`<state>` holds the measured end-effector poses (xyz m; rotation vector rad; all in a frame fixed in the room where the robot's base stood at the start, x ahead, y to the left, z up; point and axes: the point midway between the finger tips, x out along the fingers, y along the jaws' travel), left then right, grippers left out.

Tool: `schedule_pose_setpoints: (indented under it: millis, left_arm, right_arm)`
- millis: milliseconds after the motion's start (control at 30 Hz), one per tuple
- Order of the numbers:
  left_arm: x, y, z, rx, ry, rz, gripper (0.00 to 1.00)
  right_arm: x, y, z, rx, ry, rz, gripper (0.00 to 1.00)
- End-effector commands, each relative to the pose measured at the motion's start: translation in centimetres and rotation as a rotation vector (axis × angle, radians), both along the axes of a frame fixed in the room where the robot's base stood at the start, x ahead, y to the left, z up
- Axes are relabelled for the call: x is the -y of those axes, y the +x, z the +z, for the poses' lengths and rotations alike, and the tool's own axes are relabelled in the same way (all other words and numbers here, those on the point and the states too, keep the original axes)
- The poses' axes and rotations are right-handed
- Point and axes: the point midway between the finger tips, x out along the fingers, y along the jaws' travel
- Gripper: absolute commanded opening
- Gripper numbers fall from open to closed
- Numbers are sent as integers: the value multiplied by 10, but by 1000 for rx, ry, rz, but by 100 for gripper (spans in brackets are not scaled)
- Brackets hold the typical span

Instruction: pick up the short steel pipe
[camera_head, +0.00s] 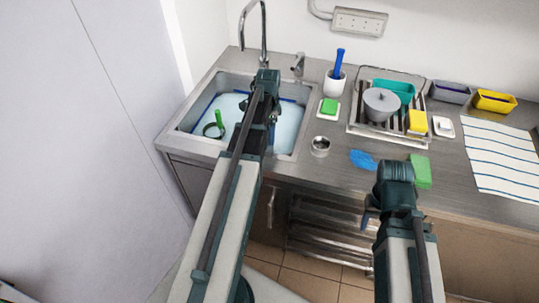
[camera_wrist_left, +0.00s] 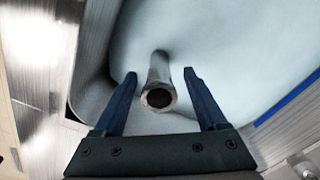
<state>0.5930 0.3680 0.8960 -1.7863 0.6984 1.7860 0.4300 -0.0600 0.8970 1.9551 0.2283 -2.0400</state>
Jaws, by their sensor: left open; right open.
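The short steel pipe (camera_wrist_left: 159,82) shows in the left wrist view, standing out of the pale basin with its dark open end towards the camera. My left gripper (camera_wrist_left: 160,78) is open, with one finger on each side of the pipe and a visible gap on both sides. In the head view my left gripper (camera_head: 270,118) is over the right part of the sink (camera_head: 188,122), and I cannot make out the pipe there behind my arm. My right gripper (camera_head: 370,212) is open and empty at the counter's front edge, partly hidden by its own wrist.
A green-handled tool and ring (camera_head: 219,122) lie in the sink's left part. The tap (camera_head: 264,30) rises behind. On the counter are a steel cup (camera_head: 320,146), a blue cloth (camera_head: 362,159), a green block (camera_head: 420,170) and a dish rack (camera_head: 362,128) with a pot.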

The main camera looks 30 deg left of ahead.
Motion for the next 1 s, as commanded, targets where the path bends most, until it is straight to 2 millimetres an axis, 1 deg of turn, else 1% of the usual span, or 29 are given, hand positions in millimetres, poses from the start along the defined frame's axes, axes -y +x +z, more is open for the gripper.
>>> schedule_pose_setpoints:
  millis: [33,200,300,600,767,800,867,1000]
  left_arm:
    - [1,0,-11,0,0,0,74]
    - [3,1,-33,0,0,0,74]
    - [3,1,-42,0,0,0,74]
    - [3,1,-42,0,0,0,74]
    - [3,1,-42,0,0,0,45]
    - [3,1,-42,0,0,0,38]
    - [3,1,-42,0,0,0,27]
    - [3,1,-42,0,0,0,2]
  right_arm:
    - [0,0,-11,0,0,0,50]
    - [0,0,-33,0,0,0,50]
    - [0,0,-42,0,0,0,50]
    - [0,0,-42,0,0,0,50]
    - [0,0,-42,0,0,0,50]
    - [0,0,-42,0,0,0,50]
    - [0,0,-42,0,0,0,50]
    - [0,0,-42,0,0,0,50]
